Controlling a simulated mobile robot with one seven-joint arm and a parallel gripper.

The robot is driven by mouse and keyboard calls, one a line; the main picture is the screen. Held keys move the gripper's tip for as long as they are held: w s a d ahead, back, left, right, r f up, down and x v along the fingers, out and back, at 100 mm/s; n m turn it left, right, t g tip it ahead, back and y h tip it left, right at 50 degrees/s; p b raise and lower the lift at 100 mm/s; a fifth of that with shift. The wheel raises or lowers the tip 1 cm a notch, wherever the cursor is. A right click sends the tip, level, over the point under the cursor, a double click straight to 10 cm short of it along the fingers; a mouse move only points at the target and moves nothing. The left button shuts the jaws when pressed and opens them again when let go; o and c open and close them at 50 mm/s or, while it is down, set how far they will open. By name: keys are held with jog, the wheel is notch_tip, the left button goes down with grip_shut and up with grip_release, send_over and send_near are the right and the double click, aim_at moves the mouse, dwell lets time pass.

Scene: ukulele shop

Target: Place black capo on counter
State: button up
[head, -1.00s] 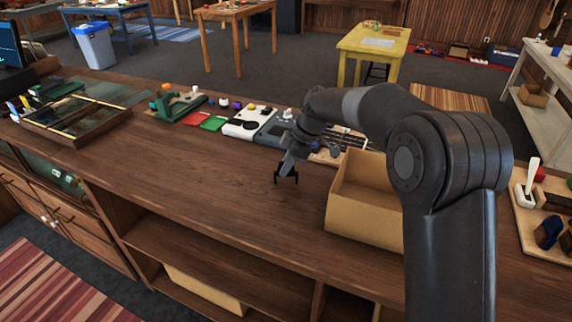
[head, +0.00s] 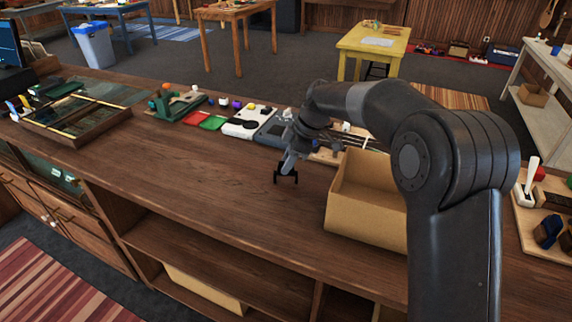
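My gripper (head: 286,180) is above or at the wooden counter top (head: 205,175), near its middle and left of a cardboard box. Its two dark fingers stand apart with a gap between them, and I see nothing between them. I cannot make out the black capo anywhere. It may be too small to tell, or hidden behind my arm or inside the box.
The open cardboard box (head: 365,220) stands right of my gripper. A white device (head: 249,122), a grey device (head: 275,132), red and green pads (head: 213,123) line the far edge. A framed display case (head: 75,115) is at left. The counter's front middle is bare.

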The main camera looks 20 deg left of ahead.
jog(key=v, duration=1)
jog(key=shift+r, duration=0.2)
jog(key=shift+d, duration=0.25)
jog(key=s+d+r+m+t+h, duration=0.15)
jog(key=s+d+m, duration=0.25)
jog(key=d, duration=0.4)
jog(key=s+d+r+m+t, duration=0.2)
jog(key=s+d+r+m, duration=0.15)
jog(key=d, duration=0.45)
jog(key=s+d+r+m+t+h, duration=0.1)
jog(key=s+d+m, duration=0.3)
jog(key=d, duration=0.4)
jog(key=s+d+f+m+t+h, duration=0.1)
jog(key=s+d+f+m, duration=0.2)
jog(key=s+d+m, duration=0.2)
jog(key=s+d+f+m+t+h, duration=0.1)
jog(key=s+d+f+m, duration=0.3)
jog(key=s+d, duration=0.5)
jog(key=shift+s+m+t, duration=0.45)
jog(key=shift+s+m, duration=0.5)
jog(key=shift+s, duration=0.15)
